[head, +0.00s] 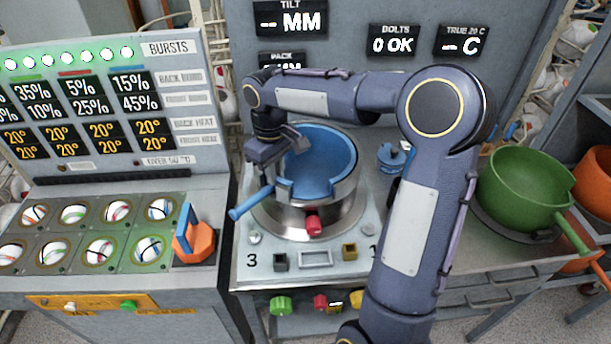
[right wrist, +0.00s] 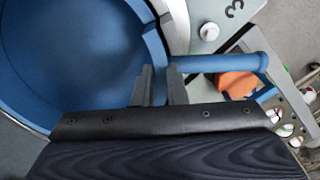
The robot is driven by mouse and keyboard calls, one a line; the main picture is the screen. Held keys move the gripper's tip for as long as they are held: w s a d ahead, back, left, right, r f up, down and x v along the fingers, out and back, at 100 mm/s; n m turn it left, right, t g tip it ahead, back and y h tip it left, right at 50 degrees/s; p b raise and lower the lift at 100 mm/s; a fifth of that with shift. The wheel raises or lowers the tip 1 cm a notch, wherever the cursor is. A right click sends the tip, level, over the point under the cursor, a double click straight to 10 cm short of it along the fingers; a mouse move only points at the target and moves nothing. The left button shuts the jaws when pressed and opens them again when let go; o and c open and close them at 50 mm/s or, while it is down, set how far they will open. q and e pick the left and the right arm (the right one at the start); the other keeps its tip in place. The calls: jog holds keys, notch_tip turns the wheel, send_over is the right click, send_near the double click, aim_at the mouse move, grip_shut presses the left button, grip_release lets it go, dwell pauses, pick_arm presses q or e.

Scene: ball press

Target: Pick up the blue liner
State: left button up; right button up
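The blue liner (head: 325,162) is a round blue bowl with a bar handle sticking out to the left. It sits in a round metal pot (head: 300,222) on the grey bench. My right gripper (head: 272,172) is at the liner's left rim, above the handle. In the right wrist view, the liner (right wrist: 75,55) fills the upper left and its handle runs to the right. There the two fingers of my right gripper (right wrist: 160,88) stand on either side of a strip of blue at the rim. Whether they press on it is unclear. My left gripper is not in view.
A green pan (head: 522,188) stands at the right, with orange bowls (head: 592,185) beyond it. A small blue part (head: 391,158) is right of the pot. An orange block with a blue handle (head: 193,242) and a tray of balls are at the left. A display panel rises behind.

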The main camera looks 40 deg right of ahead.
grip_shut()
dwell(1.0)
jog(key=shift+r, duration=0.1)
